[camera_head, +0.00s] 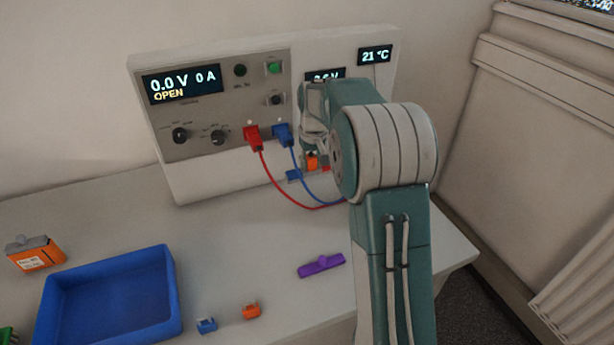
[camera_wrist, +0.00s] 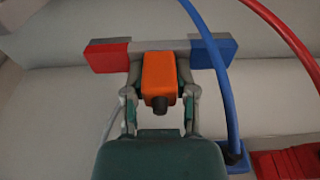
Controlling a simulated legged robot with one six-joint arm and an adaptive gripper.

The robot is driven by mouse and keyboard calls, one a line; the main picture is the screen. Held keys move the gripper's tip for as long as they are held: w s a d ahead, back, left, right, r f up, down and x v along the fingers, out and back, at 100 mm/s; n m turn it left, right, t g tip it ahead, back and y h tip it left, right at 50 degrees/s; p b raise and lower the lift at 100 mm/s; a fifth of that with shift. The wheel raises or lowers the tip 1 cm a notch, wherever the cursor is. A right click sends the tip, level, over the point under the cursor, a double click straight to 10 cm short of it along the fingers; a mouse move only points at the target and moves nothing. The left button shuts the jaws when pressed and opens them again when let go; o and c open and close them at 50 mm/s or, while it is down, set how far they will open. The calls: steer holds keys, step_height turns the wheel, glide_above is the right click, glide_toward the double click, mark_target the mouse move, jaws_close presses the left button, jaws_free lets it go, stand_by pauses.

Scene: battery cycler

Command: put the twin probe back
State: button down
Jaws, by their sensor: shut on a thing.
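The twin probe (camera_wrist: 160,77) shows in the wrist view as an orange grip on a grey crossbar, with a red end at left and a blue end at right. My gripper (camera_wrist: 160,92) is shut on the orange grip, a finger on each side. In the head view the probe's orange grip (camera_head: 312,161) shows beside my arm, low in front of the cycler's right part. The arm hides much of my gripper there. I cannot tell whether the probe touches the cycler.
The cycler (camera_head: 215,180) reads 0.0 V, 0 A, OPEN. A red plug (camera_head: 253,138) and blue plug (camera_head: 282,135) carry cables looping near my gripper. A blue tray (camera_head: 110,250), purple piece (camera_head: 321,265), orange clip (camera_head: 251,311) and blue clip (camera_head: 206,325) are on the table.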

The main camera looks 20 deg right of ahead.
steer(key=w+f, duration=0.2)
steer(key=f, duration=0.1)
steer(key=w+f, duration=0.2)
steer(key=shift+d, duration=0.4)
step_height(320, 180, down, 3)
steer(key=shift+f, duration=0.1)
steer(key=shift+c, duration=2)
jaws_free()
steer(key=shift+f, duration=0.1)
step_height(320, 180, up, 12)
steer(key=s, duration=0.1)
steer(key=shift+s, duration=0.2)
